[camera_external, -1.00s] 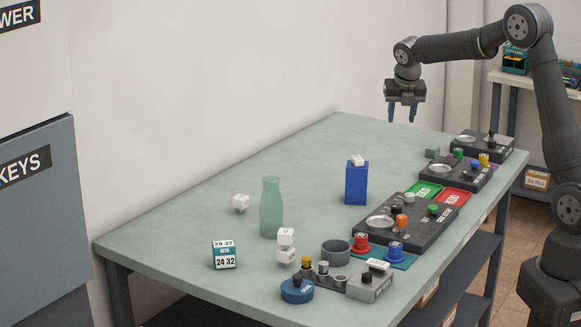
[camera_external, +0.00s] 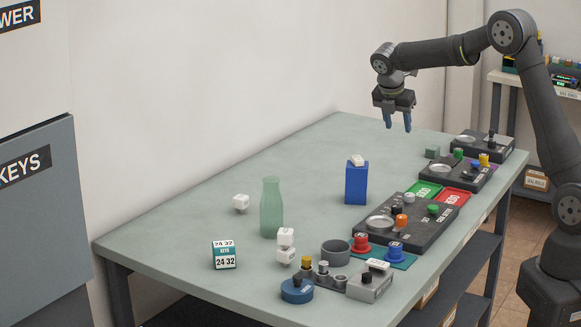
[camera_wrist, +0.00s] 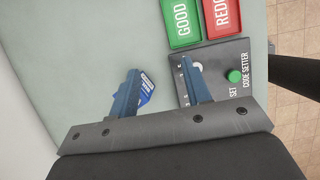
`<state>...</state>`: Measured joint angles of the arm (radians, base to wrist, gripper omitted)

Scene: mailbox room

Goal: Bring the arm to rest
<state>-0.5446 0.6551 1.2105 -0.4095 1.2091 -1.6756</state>
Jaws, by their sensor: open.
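My gripper (camera_external: 398,121) hangs from my arm above the far part of the green-grey table (camera_external: 180,225), with its blue fingers pointing down. The fingers are apart and nothing is between them. In the wrist view my gripper (camera_wrist: 160,88) also shows open and empty. Below it there lie the blue block (camera_wrist: 147,86), partly hidden behind the left finger, and the dark code setter panel (camera_wrist: 225,65), partly covered by the right finger.
Green (camera_external: 423,190) and red (camera_external: 453,197) trays lie on the right. The far left tabletop is clear.

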